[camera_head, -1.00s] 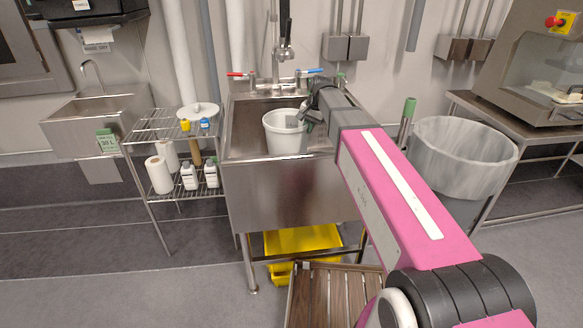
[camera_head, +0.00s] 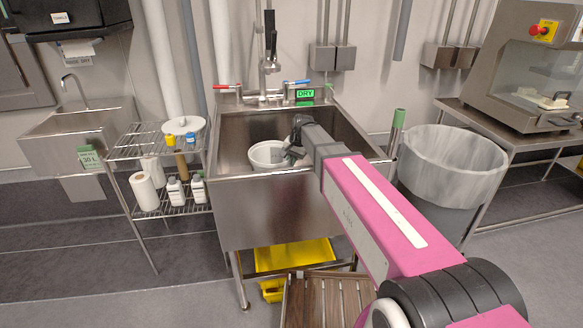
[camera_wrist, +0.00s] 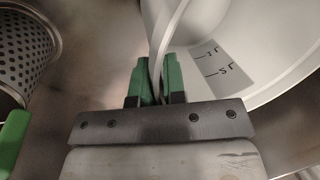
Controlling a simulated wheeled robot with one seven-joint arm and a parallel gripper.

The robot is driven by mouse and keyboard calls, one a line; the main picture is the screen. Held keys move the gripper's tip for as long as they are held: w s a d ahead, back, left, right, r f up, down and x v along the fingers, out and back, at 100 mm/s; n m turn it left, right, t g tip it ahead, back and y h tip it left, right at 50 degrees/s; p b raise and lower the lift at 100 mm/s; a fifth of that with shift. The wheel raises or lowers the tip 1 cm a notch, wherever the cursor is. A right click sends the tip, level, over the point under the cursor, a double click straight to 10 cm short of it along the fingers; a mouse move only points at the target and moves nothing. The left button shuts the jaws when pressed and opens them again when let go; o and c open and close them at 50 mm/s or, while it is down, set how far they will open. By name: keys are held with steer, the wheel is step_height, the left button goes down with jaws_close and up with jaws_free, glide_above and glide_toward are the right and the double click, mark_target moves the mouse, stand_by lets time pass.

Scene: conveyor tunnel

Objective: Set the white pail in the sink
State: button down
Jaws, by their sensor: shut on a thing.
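The white pail (camera_head: 266,155) is down inside the steel sink (camera_head: 232,140) in the head view, with its lower part hidden by the sink's front wall. My gripper (camera_head: 294,150) is at the pail's right side. In the wrist view my gripper (camera_wrist: 157,82) has its green fingertips shut on the pail's thin rim. The pail's inner wall (camera_wrist: 268,45) shows there with a grey volume scale. I cannot tell whether the pail's base touches the sink floor.
A perforated metal cylinder (camera_wrist: 25,55) stands in the sink near the pail. A faucet (camera_head: 270,45) rises behind, beside a green "DRY" sign (camera_head: 305,94). A wire shelf (camera_head: 160,140) stands left and a lined bin (camera_head: 450,165) right. A yellow tub (camera_head: 290,258) is below.

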steer(key=shift+f, duration=1.55)
steer(key=c, duration=1.2)
jaws_free()
steer(key=v, duration=1.2)
